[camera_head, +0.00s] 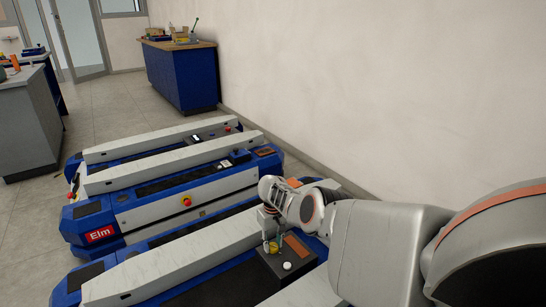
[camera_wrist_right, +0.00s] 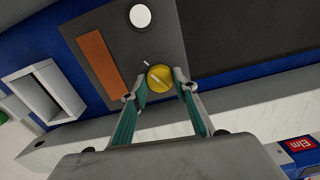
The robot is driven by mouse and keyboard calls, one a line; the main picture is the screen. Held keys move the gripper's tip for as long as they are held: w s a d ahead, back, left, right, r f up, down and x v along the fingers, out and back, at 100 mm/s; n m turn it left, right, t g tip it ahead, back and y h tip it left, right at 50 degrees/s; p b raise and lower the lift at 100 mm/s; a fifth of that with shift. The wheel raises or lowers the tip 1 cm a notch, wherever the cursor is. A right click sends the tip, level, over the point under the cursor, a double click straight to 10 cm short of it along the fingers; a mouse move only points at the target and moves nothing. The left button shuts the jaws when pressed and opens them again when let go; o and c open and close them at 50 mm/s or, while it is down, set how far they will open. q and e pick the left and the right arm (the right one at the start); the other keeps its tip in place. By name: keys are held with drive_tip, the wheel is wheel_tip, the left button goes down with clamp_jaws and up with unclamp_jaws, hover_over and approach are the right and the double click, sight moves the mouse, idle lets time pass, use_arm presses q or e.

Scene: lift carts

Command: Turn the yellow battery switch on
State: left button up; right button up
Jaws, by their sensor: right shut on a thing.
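The yellow battery switch (camera_head: 273,247) is a round knob on the dark panel of the nearest blue lift cart. It also shows in the right wrist view (camera_wrist_right: 159,78), with a slanted ridge and a small white mark on the panel beside it. My right gripper (camera_head: 271,228) points down at the knob. In the right wrist view its two fingers (camera_wrist_right: 161,88) stand on either side of the knob and are shut on it. My left gripper is in neither view.
A white round button (camera_wrist_right: 140,16) and an orange plate (camera_wrist_right: 103,62) share the panel. A second lift cart marked Elm (camera_head: 100,234) stands behind, with a red button (camera_head: 187,201). A wall runs along the right. A blue cabinet (camera_head: 182,75) stands at the back.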

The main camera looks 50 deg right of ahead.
sight(273, 246)
drive_tip(key=o, duration=1.1)
drive_tip(key=shift+s+f, duration=0.1)
drive_tip(key=shift+f, duration=0.1)
drive_tip(key=shift+r, duration=0.25)
drive_tip(key=shift+w+r, duration=0.25)
drive_tip(key=shift+r, duration=0.4)
wheel_tip(273, 246, up, 10)
drive_tip(key=shift+s+r, duration=0.2)
